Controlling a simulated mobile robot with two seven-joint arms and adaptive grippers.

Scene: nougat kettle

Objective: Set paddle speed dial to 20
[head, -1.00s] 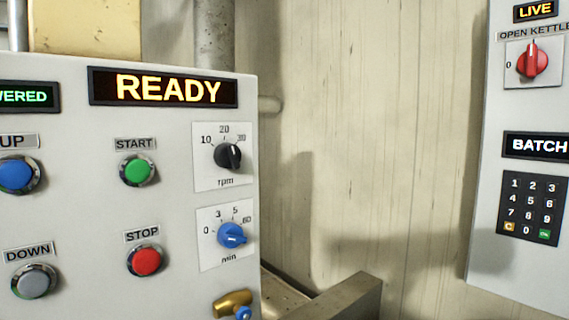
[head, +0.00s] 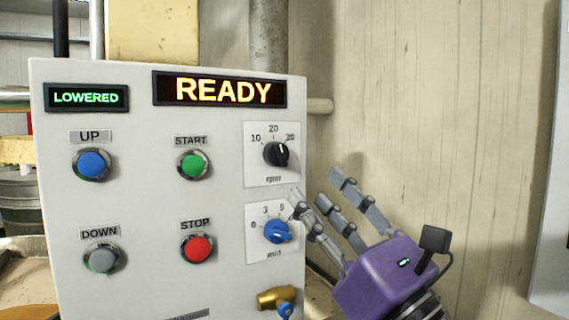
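The paddle speed dial is the black rpm knob (head: 275,154) on a white plate at the upper right of the control panel (head: 140,205). Its scale shows 10, 20 and a blurred right-hand number. The white pointer mark seems to lie on the knob's right side, toward that number; the exact setting is too small to tell.
Green START (head: 194,165) and red STOP (head: 198,249) buttons are to the left. A brass valve (head: 276,297) is at the bottom. The display (head: 219,90) reads READY.

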